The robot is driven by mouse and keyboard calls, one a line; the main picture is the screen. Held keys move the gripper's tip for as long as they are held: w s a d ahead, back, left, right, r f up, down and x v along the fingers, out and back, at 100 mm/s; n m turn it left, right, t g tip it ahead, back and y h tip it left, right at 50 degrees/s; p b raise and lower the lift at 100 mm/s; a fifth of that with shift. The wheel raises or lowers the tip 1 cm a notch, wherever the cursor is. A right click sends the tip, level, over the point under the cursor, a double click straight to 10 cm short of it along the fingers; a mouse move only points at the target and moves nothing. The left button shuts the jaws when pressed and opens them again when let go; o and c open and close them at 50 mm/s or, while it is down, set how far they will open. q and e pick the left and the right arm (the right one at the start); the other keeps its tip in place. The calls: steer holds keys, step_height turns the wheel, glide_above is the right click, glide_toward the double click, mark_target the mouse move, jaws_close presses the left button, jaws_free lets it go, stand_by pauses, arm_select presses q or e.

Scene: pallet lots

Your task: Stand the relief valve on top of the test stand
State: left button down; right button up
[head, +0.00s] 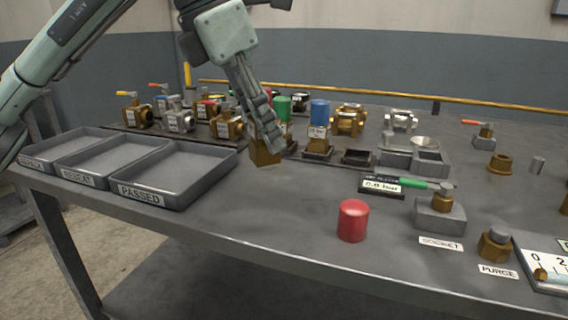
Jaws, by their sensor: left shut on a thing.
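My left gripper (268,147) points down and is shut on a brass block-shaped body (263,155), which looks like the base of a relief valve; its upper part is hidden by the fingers. I cannot tell whether it touches the bench. A blue-capped valve with a white label (319,116) stands just right of the gripper, and a green-capped one (282,107) stands behind it. I cannot tell for certain which fixture is the test stand; a grey block with a bolt-like top (440,212) stands behind the SOCKET label. My right gripper is not in view.
Three grey trays sit at left, the nearest marked PASSED (178,172). Several brass and steel valves (228,124) stand behind. A red cylinder (352,221), a digital readout (381,186) with a green-handled tool (412,183), and a PURGE fitting (495,243) are at right. The front middle is clear.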

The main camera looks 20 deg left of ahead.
mark_target(276, 117)
arm_select(q)
steer(key=shift+w+d+f, duration=0.8)
steer(key=shift+w+d, duration=0.1)
steer(key=shift+d, duration=0.2)
steer(key=shift+f, duration=0.2)
step_height(276, 117, down, 4)
steer(key=shift+r, duration=0.15)
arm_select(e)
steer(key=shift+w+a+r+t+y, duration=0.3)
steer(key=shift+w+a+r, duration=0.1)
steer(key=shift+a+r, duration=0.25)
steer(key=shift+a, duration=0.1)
arm_select(q)
steer(key=shift+b, duration=0.35)
steer(key=c, duration=1.2)
jaws_free()
steer(key=shift+o, duration=0.2)
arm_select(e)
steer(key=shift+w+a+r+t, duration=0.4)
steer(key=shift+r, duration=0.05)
